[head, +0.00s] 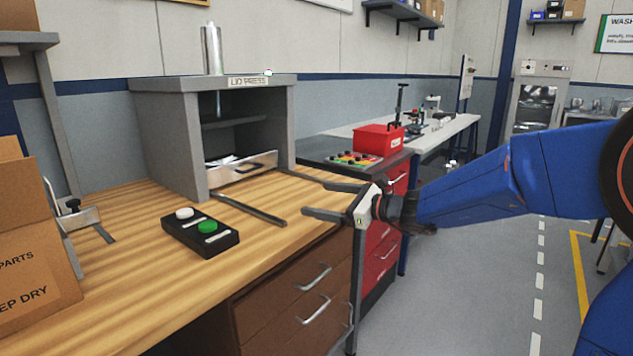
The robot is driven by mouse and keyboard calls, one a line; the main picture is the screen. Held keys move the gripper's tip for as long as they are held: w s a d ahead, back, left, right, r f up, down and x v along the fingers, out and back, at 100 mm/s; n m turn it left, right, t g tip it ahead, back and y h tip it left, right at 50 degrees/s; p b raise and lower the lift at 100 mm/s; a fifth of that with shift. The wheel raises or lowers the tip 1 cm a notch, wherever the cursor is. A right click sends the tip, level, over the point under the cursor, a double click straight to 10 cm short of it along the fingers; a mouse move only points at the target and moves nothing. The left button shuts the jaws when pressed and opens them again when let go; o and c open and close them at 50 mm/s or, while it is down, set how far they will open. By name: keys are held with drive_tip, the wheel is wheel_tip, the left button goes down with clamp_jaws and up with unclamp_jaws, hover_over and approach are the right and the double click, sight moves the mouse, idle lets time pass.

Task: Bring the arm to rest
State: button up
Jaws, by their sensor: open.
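My gripper (322,201) is in the head view, right of centre, at the end of my blue arm. Its two dark fingers point left and stand apart, with nothing between them. It is in front of the bench's right edge, and whether it is above the bench top or just beyond its edge I cannot tell. A grey lid press (168,145) stands on the wooden bench (110,285), left of the gripper. A black button box (225,243) with a white and a green button lies on the bench in front of the press.
A cardboard box (35,270) and a metal bracket (80,217) are at the left. A red box (378,140) stands behind my gripper on a dark-topped cabinet with red drawers. A long work table (450,128) runs farther back.

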drive_tip(key=s+d+f+n+g+h, duration=0.25)
drive_tip(key=s+n, duration=0.35)
drive_tip(key=s, duration=0.5)
drive_tip(key=s+d+f+n+g+h, duration=0.2)
drive_tip(key=s+d+f+n+g, duration=0.3)
drive_tip(key=s, duration=0.6)
drive_tip(key=s+d+f+n+t+h, duration=0.1)
drive_tip(key=s+d+f+n+h, duration=0.2)
drive_tip(key=s+d+n+h, duration=0.2)
drive_tip(key=s+d+f+n+t+h, duration=0.2)
drive_tip(key=s+d+f+n+h, duration=0.2)
drive_tip(key=s+d, duration=0.7)
drive_tip(key=d+n, duration=0.1)
drive_tip(key=d, duration=0.2)
drive_tip(key=shift+s+d+n+h, duration=0.25)
drive_tip(key=shift+s+n+h, duration=0.1)
drive_tip(key=shift+s+n, duration=0.05)
drive_tip(key=shift+c, duration=0.2)
